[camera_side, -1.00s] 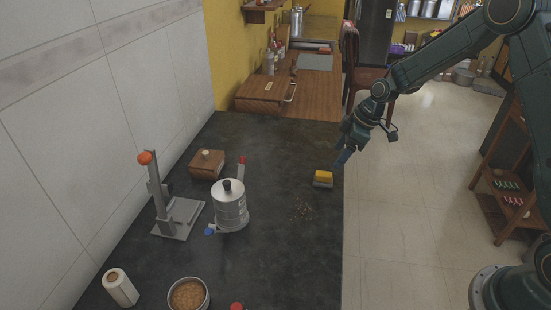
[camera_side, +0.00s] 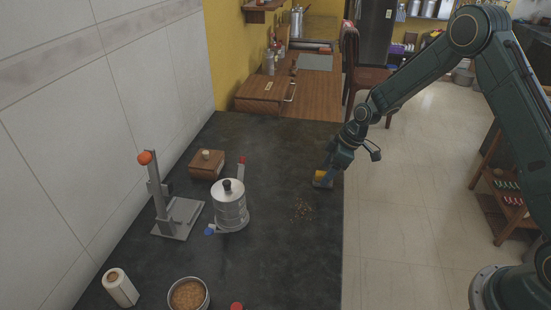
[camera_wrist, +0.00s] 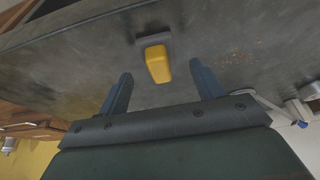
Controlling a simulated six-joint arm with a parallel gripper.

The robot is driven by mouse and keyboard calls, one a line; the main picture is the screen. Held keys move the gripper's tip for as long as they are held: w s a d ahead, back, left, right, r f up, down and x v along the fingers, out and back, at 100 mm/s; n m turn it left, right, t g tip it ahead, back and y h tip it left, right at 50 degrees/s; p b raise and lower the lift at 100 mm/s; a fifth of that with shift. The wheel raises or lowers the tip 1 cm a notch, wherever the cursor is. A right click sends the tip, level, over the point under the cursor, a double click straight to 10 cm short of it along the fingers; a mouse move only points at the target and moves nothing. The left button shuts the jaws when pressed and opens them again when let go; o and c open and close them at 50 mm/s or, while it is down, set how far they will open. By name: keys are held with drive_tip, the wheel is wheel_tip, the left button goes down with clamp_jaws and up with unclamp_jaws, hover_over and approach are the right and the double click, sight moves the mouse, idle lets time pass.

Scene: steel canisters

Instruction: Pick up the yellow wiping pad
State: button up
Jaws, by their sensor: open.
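The yellow wiping pad (camera_side: 320,177) with a grey base lies on the dark countertop near its right edge. In the wrist view the pad (camera_wrist: 157,64) shows whole, just ahead of the fingertips and between their lines. My gripper (camera_side: 328,172) is at the pad in the side view and partly covers it. I cannot tell the exact height of the fingertips above the counter.
Brown crumbs (camera_side: 301,209) lie on the counter near the pad. A steel canister (camera_side: 231,208), a wooden box (camera_side: 207,165), a grey stand (camera_side: 178,219) and a bowl (camera_side: 188,295) stand farther left. The counter around the pad is otherwise clear.

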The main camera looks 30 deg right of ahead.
sight(317, 177)
drive_tip(key=shift+x, duration=1.4)
drive_tip(key=c, duration=1.1)
